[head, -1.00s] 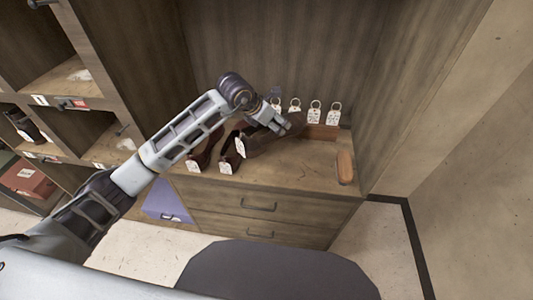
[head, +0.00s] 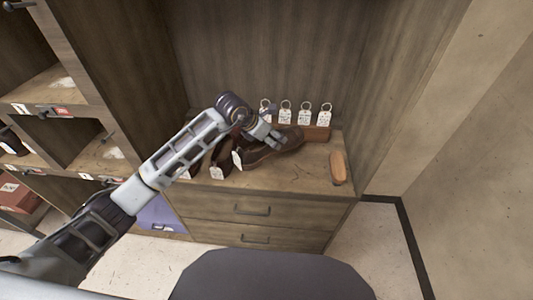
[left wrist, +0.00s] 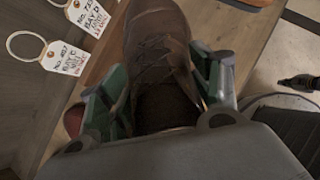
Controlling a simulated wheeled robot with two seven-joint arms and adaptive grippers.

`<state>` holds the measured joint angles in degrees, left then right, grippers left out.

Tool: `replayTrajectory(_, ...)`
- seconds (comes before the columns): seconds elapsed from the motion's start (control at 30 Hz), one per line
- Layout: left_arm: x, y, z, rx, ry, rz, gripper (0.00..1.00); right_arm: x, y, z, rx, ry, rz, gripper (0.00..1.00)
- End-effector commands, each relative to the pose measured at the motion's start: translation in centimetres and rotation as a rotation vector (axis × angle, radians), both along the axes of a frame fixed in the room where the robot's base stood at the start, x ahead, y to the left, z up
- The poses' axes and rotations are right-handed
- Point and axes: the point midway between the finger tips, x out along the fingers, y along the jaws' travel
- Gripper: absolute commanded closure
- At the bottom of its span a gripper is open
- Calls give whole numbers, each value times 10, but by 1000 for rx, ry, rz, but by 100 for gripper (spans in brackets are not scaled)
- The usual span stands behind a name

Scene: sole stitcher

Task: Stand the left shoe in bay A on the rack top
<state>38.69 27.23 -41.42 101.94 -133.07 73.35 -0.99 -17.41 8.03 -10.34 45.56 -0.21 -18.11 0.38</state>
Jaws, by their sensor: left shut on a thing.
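A brown lace-up shoe (head: 270,151) is at the counter in the recess, with a white tag at its near left end. It also fills the middle of the left wrist view (left wrist: 158,50), laces up. My left gripper (head: 272,138) is shut on this shoe; its green-padded fingers (left wrist: 160,98) sit on both sides of the shoe's opening. I cannot tell whether the sole touches the counter. More dark brown footwear (head: 222,155) with white tags stands to the left, partly behind my arm. My right gripper is not in view.
Several ring tags (head: 304,115) hang on a wooden block at the back of the counter (head: 300,178). A tan wooden brush-like piece (head: 338,168) lies at the right. Cubbies (head: 60,130) stand at the left. Drawers (head: 250,208) are below the counter.

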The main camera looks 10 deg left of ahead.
Motion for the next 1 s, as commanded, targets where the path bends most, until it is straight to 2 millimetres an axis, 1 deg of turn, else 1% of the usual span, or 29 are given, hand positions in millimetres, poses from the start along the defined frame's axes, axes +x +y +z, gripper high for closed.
replayTrajectory(0.2, 0, -1, -29, -1, 1, 0, 75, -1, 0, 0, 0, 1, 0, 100)
replayTrajectory(0.33, 0, -1, -43, -2, 0, 0, 75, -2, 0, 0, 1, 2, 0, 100)
replayTrajectory(0.47, 0, 0, -48, -2, -1, -1, 75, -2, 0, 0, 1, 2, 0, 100)
replayTrajectory(0.8, 0, 0, -50, -1, -2, -1, 75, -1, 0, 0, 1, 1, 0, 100)
replayTrajectory(0.87, 0, 0, -52, -1, -1, 0, 75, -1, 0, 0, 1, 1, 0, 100)
replayTrajectory(1.0, 0, 0, -65, -1, 0, 1, 75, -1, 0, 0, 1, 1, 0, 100)
